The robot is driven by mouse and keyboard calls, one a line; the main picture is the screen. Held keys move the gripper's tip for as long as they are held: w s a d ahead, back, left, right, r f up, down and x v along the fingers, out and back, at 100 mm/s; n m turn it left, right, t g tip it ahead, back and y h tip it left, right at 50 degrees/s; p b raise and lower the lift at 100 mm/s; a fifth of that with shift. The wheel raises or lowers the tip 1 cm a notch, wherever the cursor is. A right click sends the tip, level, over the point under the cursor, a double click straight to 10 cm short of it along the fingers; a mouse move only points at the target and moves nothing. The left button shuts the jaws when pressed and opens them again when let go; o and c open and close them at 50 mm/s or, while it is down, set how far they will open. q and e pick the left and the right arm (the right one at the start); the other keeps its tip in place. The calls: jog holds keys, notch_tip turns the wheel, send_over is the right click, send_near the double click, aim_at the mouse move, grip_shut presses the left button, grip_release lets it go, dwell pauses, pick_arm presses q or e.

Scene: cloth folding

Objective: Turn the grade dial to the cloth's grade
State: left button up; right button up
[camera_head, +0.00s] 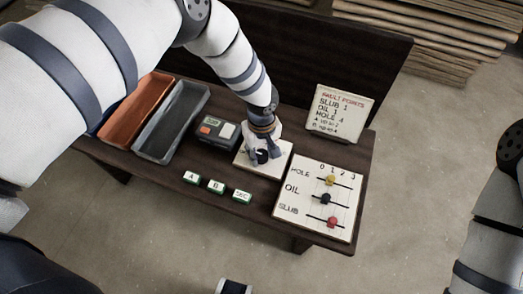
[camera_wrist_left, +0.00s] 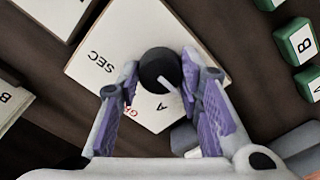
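The grade dial is a black round knob (camera_wrist_left: 158,66) with a white pointer, on a cream plate (camera_wrist_left: 112,45). In the left wrist view the pointer slants to the lower right; SEC and A show on the plate, and red lettering is partly hidden by a finger. In the head view the knob (camera_head: 262,156) sits under my left gripper (camera_head: 264,150). My left gripper (camera_wrist_left: 160,72) is open, its fingers straddling the knob; any contact is unclear. The sign (camera_head: 340,112) reads FAULT POINTS, SLUB 1, OIL 1, HOLE 4, with small blurred lines below.
A slider board (camera_head: 288,211) has yellow, black and red knobs for HOLE, OIL and SLUB. Blocks A (camera_head: 191,177), B (camera_head: 216,186) and SEC (camera_head: 242,195) lie at the table's front. A grey device (camera_head: 217,132), orange bin (camera_head: 137,108) and grey bin (camera_head: 172,121) stand left.

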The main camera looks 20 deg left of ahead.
pick_arm(q)
jog(key=shift+m, duration=0.3)
pick_arm(e)
jog(key=shift+s+f, duration=0.1)
pick_arm(q)
jog(key=m+b, duration=0.1)
jog(key=m, duration=0.4)
jog(key=shift+f+m, duration=0.1)
jog(key=shift+m, duration=0.2)
jog(key=m, duration=0.3)
jog(key=shift+m+b, duration=0.3)
jog(key=m, duration=0.3)
jog(key=shift+m, duration=0.3)
jog(key=m+b, duration=0.1)
jog(key=m, duration=0.2)
jog(key=shift+m, duration=0.3)
jog(key=m, duration=0.3)
jog(key=shift+m, duration=0.3)
jog(key=m+b, duration=0.1)
jog(key=m, duration=0.5)
pick_arm(e)
jog(key=shift+g, duration=0.6)
jog(key=x, duration=0.4)
jog(key=shift+s, duration=0.5)
pick_arm(q)
jog(key=shift+m, duration=0.3)
